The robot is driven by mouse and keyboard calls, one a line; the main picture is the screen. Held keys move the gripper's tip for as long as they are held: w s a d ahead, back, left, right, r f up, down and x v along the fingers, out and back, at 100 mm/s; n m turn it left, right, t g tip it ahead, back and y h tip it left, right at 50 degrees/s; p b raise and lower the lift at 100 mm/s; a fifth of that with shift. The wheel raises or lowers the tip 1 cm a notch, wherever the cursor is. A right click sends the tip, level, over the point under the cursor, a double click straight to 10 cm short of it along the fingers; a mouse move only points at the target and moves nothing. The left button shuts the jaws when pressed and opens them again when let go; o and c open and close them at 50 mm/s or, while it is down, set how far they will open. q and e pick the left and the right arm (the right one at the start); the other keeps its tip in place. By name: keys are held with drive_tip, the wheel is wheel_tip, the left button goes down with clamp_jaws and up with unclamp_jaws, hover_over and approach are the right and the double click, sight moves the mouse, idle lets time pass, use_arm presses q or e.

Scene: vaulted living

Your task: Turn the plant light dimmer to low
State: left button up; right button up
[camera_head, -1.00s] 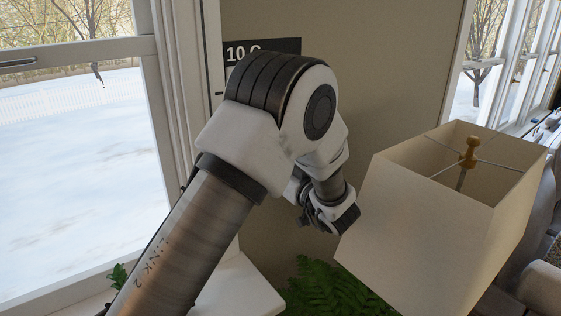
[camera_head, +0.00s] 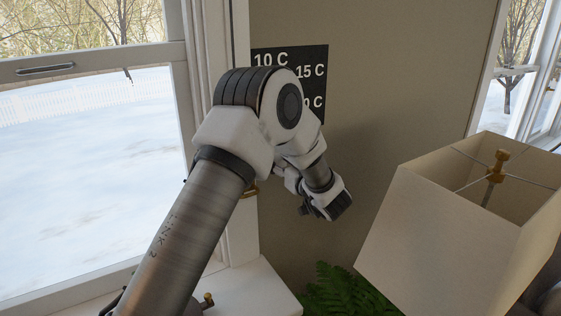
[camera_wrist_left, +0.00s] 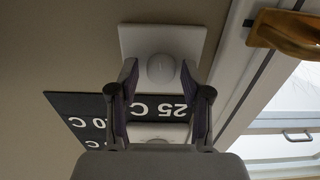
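A round white knob (camera_wrist_left: 161,69) on a square white wall plate (camera_wrist_left: 194,35) shows in the left wrist view; it looks like the dimmer. No low marking is readable on it. My left gripper (camera_wrist_left: 159,76) is open, with one finger on each side of the knob in the picture and visible gaps between. I cannot tell whether the fingertips reach its depth. In the head view my left gripper (camera_head: 320,211) is small, near the wall, and its arm hides the knob. My right gripper is not in view.
A black temperature sign (camera_head: 316,88) is on the wall; it also shows upside down in the left wrist view (camera_wrist_left: 140,105), near another white fixture (camera_wrist_left: 160,132). A lampshade (camera_head: 440,235) stands right of the gripper, a fern (camera_head: 345,290) below, a window (camera_head: 85,170) left.

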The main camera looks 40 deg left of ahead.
use_arm(q)
clamp_jaws()
drive_tip(key=shift+f+n+b, duration=0.25)
drive_tip(key=shift+n+b, duration=0.05)
drive_tip(key=shift+b, duration=0.3)
drive_tip(key=shift+n+b, duration=0.35)
drive_tip(key=shift+n, duration=0.05)
drive_tip(key=shift+r, duration=0.25)
drive_tip(key=shift+o, duration=2.4)
unclamp_jaws()
drive_tip(key=shift+a, duration=0.15)
drive_tip(key=v, duration=1.2)
